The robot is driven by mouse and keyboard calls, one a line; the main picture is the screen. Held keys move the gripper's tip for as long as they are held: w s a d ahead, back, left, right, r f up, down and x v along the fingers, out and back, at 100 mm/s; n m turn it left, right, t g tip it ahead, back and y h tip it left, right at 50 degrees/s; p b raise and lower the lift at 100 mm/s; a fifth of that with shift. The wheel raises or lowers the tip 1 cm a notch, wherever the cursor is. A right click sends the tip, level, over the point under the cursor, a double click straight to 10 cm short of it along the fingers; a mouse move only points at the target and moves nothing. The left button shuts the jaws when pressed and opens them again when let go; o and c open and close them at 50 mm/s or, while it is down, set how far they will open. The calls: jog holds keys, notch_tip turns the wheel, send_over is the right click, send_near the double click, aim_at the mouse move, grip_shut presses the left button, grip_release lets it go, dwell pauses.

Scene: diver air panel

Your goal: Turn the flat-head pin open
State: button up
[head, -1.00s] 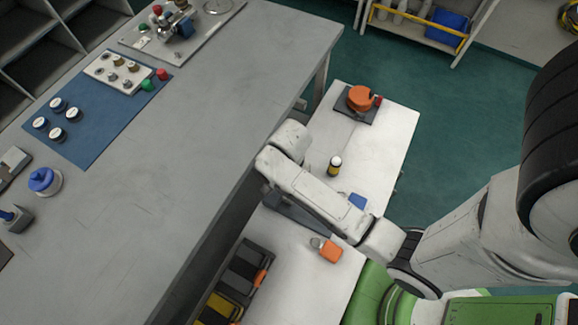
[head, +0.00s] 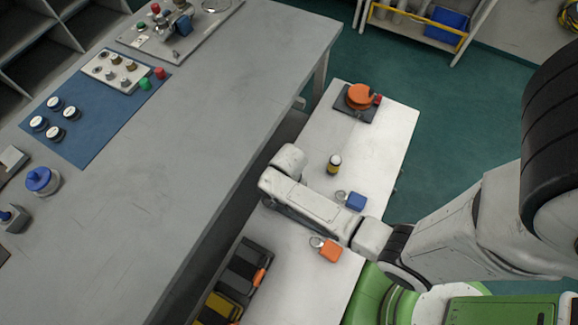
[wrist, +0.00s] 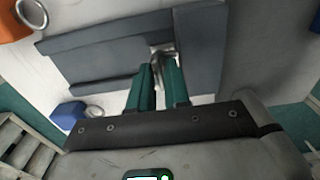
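In the wrist view my gripper (wrist: 158,68) has two teal fingers with a narrow gap between them. Its tips are at a small shiny metal piece (wrist: 163,56) at the edge of a dark grey plate (wrist: 100,50). This piece may be the flat-head pin, but its head is mostly hidden by the fingers. I cannot tell whether the fingers touch it or are just around it. In the head view my own arm covers the gripper and this spot.
An orange block with a metal ring (head: 331,250) and a blue one with a ring (head: 356,201) lie on the white table (head: 385,145), close to my arm. A grey bench (head: 225,110) lies left.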

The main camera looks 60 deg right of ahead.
grip_shut()
dwell(0.5)
